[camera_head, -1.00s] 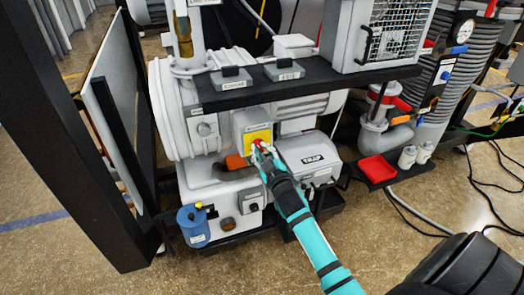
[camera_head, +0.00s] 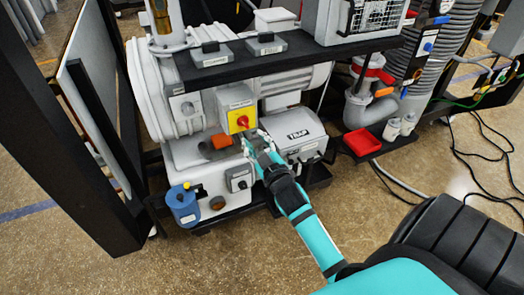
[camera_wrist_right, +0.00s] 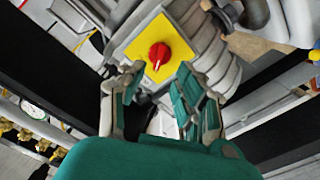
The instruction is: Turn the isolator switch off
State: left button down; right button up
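The isolator switch is a red rotary knob (camera_head: 242,121) on a yellow plate (camera_head: 233,127), on a grey box on the pump's front. In the right wrist view the red knob (camera_wrist_right: 159,56) is fully visible in the middle of the yellow plate (camera_wrist_right: 182,49). My right gripper (camera_head: 257,142) is just below and right of the plate in the head view, apart from the knob. In the right wrist view its fingers (camera_wrist_right: 156,80) are spread and empty, with the knob between and beyond them. My left gripper is not in view.
A black shelf (camera_head: 300,62) with two small grey boxes overhangs the switch. An orange pipe end (camera_head: 221,141) is left of the gripper. A grey TRAP housing (camera_head: 298,136) is at its right. A blue container (camera_head: 184,207) and red tray (camera_head: 362,142) are lower down.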

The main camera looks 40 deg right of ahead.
jog(key=v, duration=0.5)
jog(key=shift+s, duration=0.1)
dwell(0.3)
jog(key=s+a+f+g+y, duration=0.1)
jog(key=s+a+f+g, duration=0.25)
jog(key=f, duration=0.85)
jog(key=s+a+f+g+y, duration=0.15)
jog(key=s+f, duration=0.25)
jog(key=f, duration=0.8)
jog(key=s+a+f+g+y, duration=0.1)
jog(key=s+a+f+g, duration=0.2)
jog(key=f, duration=0.9)
jog(key=s+a+f+g, duration=0.1)
jog(key=s+f+g, duration=0.2)
jog(key=s+f, duration=0.3)
jog(key=s+a+f+g, duration=0.1)
jog(key=s+f, duration=0.5)
jog(key=s, duration=0.8)
jog(key=s+a+f+m+g, duration=0.1)
jog(key=s+f+g, duration=0.3)
jog(key=s, duration=0.6)
jog(key=shift+s+a+f+g, duration=0.2)
jog(key=shift+f+g, duration=0.1)
jog(key=shift+f, duration=0.65)
jog(key=shift+y, duration=0.25)
